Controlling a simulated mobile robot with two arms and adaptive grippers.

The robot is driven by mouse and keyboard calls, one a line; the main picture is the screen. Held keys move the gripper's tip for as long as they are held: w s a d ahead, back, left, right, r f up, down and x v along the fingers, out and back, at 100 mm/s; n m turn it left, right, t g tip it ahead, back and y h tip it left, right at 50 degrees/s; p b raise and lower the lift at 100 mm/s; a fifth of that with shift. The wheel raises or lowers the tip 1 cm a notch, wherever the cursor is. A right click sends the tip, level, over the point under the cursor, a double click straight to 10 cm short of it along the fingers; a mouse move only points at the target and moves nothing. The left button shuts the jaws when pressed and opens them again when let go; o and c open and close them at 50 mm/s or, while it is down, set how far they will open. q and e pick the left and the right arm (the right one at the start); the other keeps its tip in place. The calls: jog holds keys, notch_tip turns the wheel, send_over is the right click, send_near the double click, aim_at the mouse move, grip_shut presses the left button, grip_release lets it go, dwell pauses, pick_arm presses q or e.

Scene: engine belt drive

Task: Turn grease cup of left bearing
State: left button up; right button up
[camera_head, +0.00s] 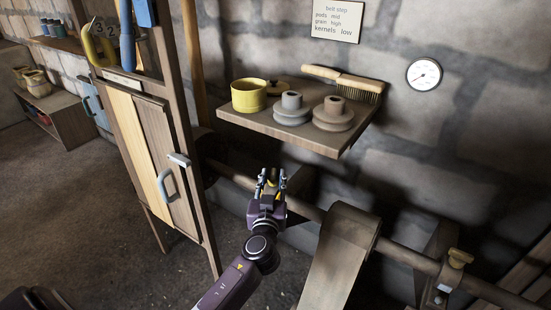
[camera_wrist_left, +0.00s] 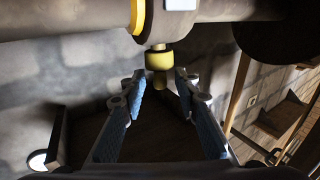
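My left gripper (camera_head: 267,178) reaches the shaft (camera_head: 308,209) at the left bearing, which it largely hides in the head view. In the left wrist view the bearing housing (camera_wrist_left: 180,25) sits around the shaft, with a yellow grease cup (camera_wrist_left: 159,60) on a short stem. The left gripper (camera_wrist_left: 161,80) is open there, its two blue-padded fingers on either side of the cup near their tips. A gap shows between the fingers and the cup; I see no clear contact. My right gripper is not in view.
A broad belt (camera_head: 338,258) runs over the shaft right of the gripper. Another bearing (camera_head: 446,279) with a yellow cup (camera_head: 460,257) stands farther right. A wall shelf (camera_head: 335,148) with pulleys, a yellow pot and a brush hangs above. A wooden cabinet (camera_head: 150,150) stands left.

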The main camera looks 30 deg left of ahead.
aim_at(274, 168)
pick_arm(q)
jog(key=x, duration=0.7)
jog(key=shift+w+a, duration=0.1)
jog(key=shift+w, duration=0.05)
grip_shut()
dwell(0.3)
